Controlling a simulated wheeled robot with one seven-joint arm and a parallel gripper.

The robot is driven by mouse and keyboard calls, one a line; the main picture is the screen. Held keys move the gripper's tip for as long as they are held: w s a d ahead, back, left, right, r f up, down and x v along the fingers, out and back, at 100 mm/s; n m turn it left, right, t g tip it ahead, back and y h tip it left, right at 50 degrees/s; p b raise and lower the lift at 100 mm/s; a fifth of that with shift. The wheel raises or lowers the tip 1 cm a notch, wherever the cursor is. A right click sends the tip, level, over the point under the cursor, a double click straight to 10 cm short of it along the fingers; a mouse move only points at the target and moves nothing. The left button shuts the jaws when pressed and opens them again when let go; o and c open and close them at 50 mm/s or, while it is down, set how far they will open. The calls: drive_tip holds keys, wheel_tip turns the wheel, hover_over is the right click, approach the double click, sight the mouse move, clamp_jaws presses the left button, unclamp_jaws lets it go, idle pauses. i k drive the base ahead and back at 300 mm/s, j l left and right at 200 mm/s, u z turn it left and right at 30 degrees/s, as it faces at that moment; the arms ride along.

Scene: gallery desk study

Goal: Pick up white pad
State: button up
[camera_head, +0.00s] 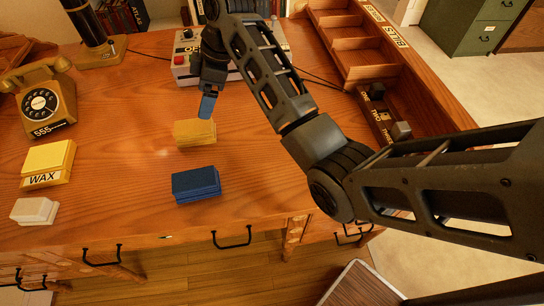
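The white pad (34,211) is a small pale block lying near the front left of the wooden desk. My gripper (207,106) points down over the middle of the desk, just behind and above a tan pad (195,133). It is well to the right of the white pad and farther back. A blue piece shows at the gripper's tip; I cannot tell whether it is a finger or something held, nor whether the fingers are open or shut.
A yellow WAX block (48,162) sits just behind the white pad. A blue pad (196,185) lies in front of the tan one. A rotary phone (42,100) and lamp (98,50) stand at the back left. Wooden trays (352,45) line the right. Desk between WAX and tan pad is clear.

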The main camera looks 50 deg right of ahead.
sight(39, 211)
drive_tip(key=i+j+u, duration=0.25)
drive_tip(key=u, duration=0.15)
drive_tip(key=i+j+u, duration=0.15)
drive_tip(key=i+u, duration=0.2)
drive_tip(key=i+j+u, duration=0.1)
drive_tip(key=i+u, duration=0.15)
drive_tip(key=u, duration=0.15)
